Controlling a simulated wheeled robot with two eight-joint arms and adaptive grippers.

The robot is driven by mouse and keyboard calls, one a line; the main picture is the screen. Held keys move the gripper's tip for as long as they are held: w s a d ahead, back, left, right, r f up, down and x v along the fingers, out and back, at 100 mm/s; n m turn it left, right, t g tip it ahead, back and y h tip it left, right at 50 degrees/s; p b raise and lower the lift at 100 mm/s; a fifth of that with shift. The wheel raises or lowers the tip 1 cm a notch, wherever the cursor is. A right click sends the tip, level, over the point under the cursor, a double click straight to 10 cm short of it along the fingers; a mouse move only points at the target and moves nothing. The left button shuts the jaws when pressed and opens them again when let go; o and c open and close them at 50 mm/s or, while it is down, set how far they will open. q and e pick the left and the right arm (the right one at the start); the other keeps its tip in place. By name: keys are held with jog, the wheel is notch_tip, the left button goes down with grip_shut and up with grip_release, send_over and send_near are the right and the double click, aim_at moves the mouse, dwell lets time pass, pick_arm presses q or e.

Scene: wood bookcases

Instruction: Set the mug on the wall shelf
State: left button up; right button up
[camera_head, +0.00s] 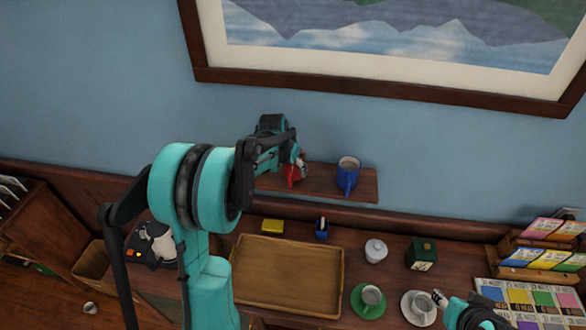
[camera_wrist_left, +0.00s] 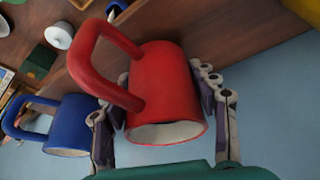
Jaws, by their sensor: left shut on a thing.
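A red mug (camera_head: 290,174) is at the left part of the wooden wall shelf (camera_head: 318,183). My left gripper (camera_head: 298,160) is shut on it. In the left wrist view, the red mug (camera_wrist_left: 165,85) sits between the two fingers, its handle to the upper left and its pale inside visible at the rim. It looks upright, like the blue mug (camera_head: 347,175) standing to its right on the shelf. I cannot tell whether the red mug's base touches the shelf. My right gripper (camera_head: 440,298) is at the lower right, small, beside a cup on a white saucer; its jaws are unclear.
A large framed picture (camera_head: 390,85) hangs above the shelf. Below, the sideboard holds a wooden tray (camera_head: 340,270), a yellow box (camera_head: 272,226), a white lidded pot (camera_head: 375,250), a dark green tin (camera_head: 422,254) and a green saucer (camera_head: 357,304) with a cup. Free shelf lies between the mugs.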

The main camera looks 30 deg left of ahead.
pick_arm(q)
jog(key=shift+w+f, duration=0.1)
jog(key=shift+f, duration=0.4)
jog(key=o, duration=1.4)
jog(key=shift+f, duration=0.15)
